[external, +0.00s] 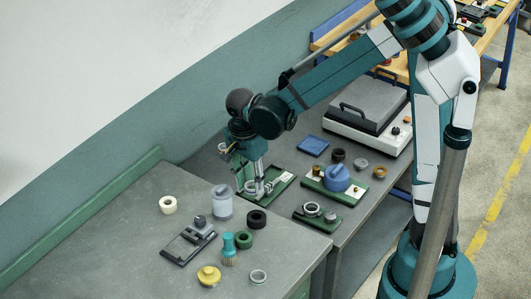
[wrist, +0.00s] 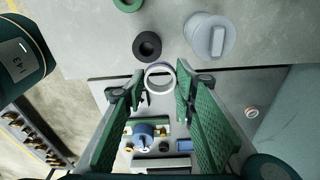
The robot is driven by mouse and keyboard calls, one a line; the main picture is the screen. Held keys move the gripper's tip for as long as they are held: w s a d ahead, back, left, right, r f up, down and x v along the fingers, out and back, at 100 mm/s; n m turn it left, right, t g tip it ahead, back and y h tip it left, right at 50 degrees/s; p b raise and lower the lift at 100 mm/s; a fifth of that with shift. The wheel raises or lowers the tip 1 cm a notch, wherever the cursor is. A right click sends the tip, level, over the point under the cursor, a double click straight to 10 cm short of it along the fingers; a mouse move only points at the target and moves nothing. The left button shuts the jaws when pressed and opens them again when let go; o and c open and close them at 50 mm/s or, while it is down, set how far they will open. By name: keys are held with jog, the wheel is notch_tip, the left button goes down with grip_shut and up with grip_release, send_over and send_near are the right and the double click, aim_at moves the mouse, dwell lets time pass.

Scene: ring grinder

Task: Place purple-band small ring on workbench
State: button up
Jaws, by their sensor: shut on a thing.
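My gripper (external: 254,187) hangs fingers down near the seam between the two benches. In the wrist view my gripper (wrist: 160,84) is shut on a small pale ring, the purple-band small ring (wrist: 149,80), held between the fingertips with its hole facing the camera. The purple band is hard to make out; only a faint violet tint shows. In the external view the fingers partly hide the ring. The grey workbench (external: 130,230) with the green back rail is at the front left, and its edge (wrist: 100,68) runs behind the ring in the wrist view.
A black ring (external: 257,219), green ring (external: 244,239), grey jar (external: 222,204), cream ring (external: 168,205), caliper-like tool (external: 187,244), brush (external: 229,250), yellow knob (external: 209,276) and metal ring (external: 258,276) stand on the workbench. Its left part is clear. A blue-domed fixture (external: 337,178) stands on the other bench.

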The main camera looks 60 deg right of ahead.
send_over(292, 244)
jog(key=shift+a+f+b, duration=0.3)
jog(key=shift+f+b, duration=0.05)
jog(key=shift+f, duration=0.1)
jog(key=shift+f, duration=0.1)
dwell(0.5)
jog(key=shift+f+b, duration=0.6)
jog(key=shift+f, duration=2.25)
jog(key=shift+f+b, duration=0.45)
jog(key=shift+f, duration=1.6)
jog(key=shift+f, duration=0.2)
jog(key=o, duration=0.9)
